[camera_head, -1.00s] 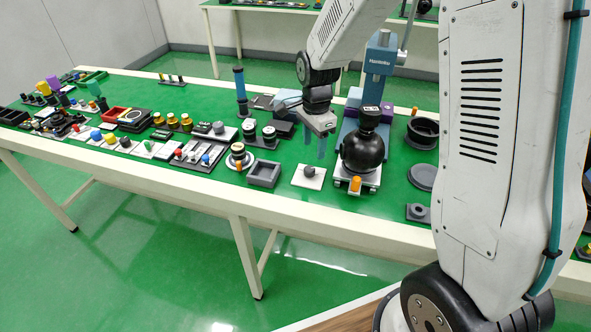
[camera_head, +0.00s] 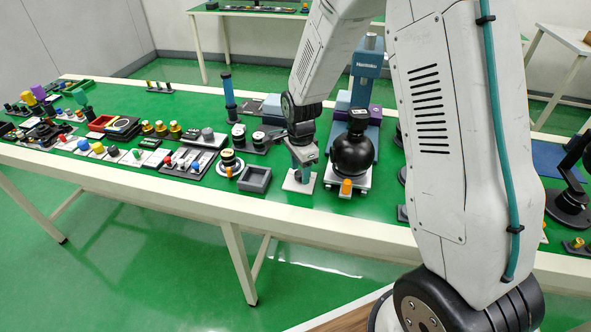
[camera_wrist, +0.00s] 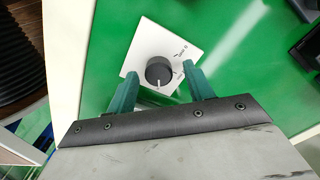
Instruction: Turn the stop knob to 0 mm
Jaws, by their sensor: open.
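The stop knob (camera_wrist: 157,70) is a dark grey round knob on a white square plate (camera_wrist: 147,38). In the wrist view its white pointer line points down toward my gripper. Small print on the plate lies right of the knob, too small to read surely. My gripper (camera_wrist: 160,74) is open, with one teal finger on each side of the knob; I cannot tell whether they touch it. In the head view my gripper (camera_head: 303,168) is low over the white plate (camera_head: 299,185), and the knob is largely hidden behind the fingers.
A grey square tray (camera_head: 255,179) stands just left of the plate. A blue stand with a black ball (camera_head: 353,155) and an orange knob (camera_head: 346,187) is close on the right. The table's white front edge (camera_head: 290,222) is near. Several other fixtures crowd the left.

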